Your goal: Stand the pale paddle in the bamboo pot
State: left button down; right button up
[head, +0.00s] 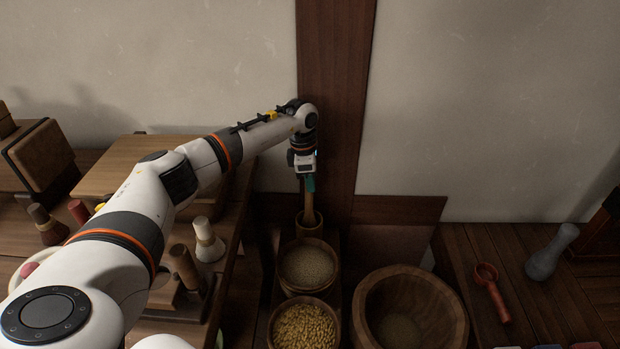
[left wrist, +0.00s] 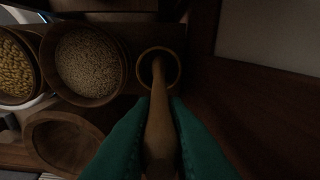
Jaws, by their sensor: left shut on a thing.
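My left gripper (head: 309,184) points down at the back, above the bamboo pot (head: 309,231). Its teal fingers are shut on the pale paddle (head: 309,207), which hangs roughly upright below them. In the left wrist view the paddle (left wrist: 159,128) runs from between the fingers (left wrist: 160,104) to the mouth of the pot (left wrist: 176,72). The paddle's far end shows within the pot's rim; how deep it reaches, and whether it touches the bottom, I cannot tell. My right gripper is not in view.
A bowl of pale grain (head: 308,267) stands just in front of the pot, with a bowl of yellow grain (head: 304,327) nearer. A large wooden bowl (head: 452,312) is at right. A red scoop (head: 494,293) and grey pestle (head: 551,254) lie further right. A wooden post (head: 335,90) rises behind.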

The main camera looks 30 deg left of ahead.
pick_arm(q)
jog(key=shift+f, duration=0.15)
jog(key=c, duration=1.3)
grip_release()
jog(key=shift+c, duration=0.2)
jog(key=r, duration=0.2)
jog(key=r+p, duration=0.1)
jog(key=r, duration=0.3)
jog(key=shift+s+a+r, duration=0.25)
jog(key=shift+a, duration=0.1)
jog(key=r, duration=0.2)
jog(key=r+p, duration=0.1)
jog(key=r, duration=0.1)
jog(key=shift+s+a+r, duration=0.1)
jog(key=shift+s+a, duration=0.05)
jog(key=shift+a, duration=0.05)
jog(key=shift+s+r, duration=0.1)
jog(key=shift+r, duration=0.55)
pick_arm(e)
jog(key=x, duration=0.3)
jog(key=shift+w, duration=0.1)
